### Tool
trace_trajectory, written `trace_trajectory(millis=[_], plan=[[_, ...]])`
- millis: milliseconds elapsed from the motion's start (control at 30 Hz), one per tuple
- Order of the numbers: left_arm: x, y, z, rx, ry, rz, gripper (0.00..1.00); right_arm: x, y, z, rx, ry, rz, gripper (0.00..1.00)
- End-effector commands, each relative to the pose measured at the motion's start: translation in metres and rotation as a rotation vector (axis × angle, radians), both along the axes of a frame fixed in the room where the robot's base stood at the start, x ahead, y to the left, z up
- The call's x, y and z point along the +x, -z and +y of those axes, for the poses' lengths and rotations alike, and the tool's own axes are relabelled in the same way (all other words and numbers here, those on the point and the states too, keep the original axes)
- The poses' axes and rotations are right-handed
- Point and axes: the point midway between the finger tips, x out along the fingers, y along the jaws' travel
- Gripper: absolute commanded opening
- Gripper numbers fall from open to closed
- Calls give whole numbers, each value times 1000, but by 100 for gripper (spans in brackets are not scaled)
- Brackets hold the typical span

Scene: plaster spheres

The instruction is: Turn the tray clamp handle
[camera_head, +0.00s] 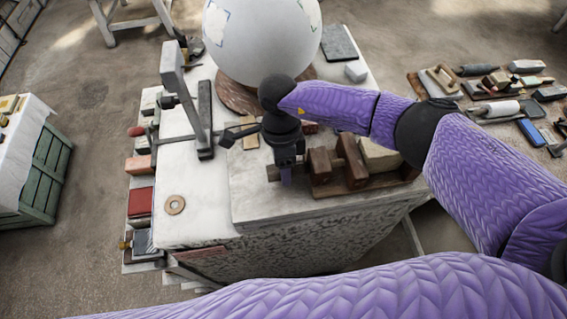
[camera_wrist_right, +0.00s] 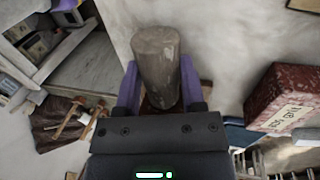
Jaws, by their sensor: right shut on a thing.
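The tray clamp (camera_head: 345,160) is a set of reddish-brown wooden blocks on a wooden tray (camera_head: 385,181) at the front right of the white worktable. Its handle (camera_head: 272,173) sticks out to the left of the blocks. My right gripper (camera_head: 286,178) points down over the handle, at the left end of the clamp. In the right wrist view the handle is a grey-brown wooden cylinder (camera_wrist_right: 158,62) between the purple fingers, and the gripper (camera_wrist_right: 158,90) is shut on it. The wrist hides part of the handle in the head view. My left gripper is not in view.
A large white sphere (camera_head: 255,40) stands behind my right wrist on a round brown base. A grey upright stand (camera_head: 190,100) is to the left. Tools crowd a board (camera_head: 440,82) at the right.

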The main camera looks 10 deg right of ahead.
Motion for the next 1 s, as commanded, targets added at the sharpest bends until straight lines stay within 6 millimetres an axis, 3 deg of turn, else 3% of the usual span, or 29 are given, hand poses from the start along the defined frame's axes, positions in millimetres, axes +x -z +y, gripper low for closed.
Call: trace_trajectory(millis=[333,567,767,1000], plan=[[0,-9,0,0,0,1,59,-3,-2,0,3,-4,-216,0],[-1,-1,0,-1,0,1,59,-5,1,1,5,-3,-435,0],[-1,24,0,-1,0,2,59,-7,6,1,7,-2,-626,0],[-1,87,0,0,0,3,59,-9,15,1,7,-1,-857,0]])
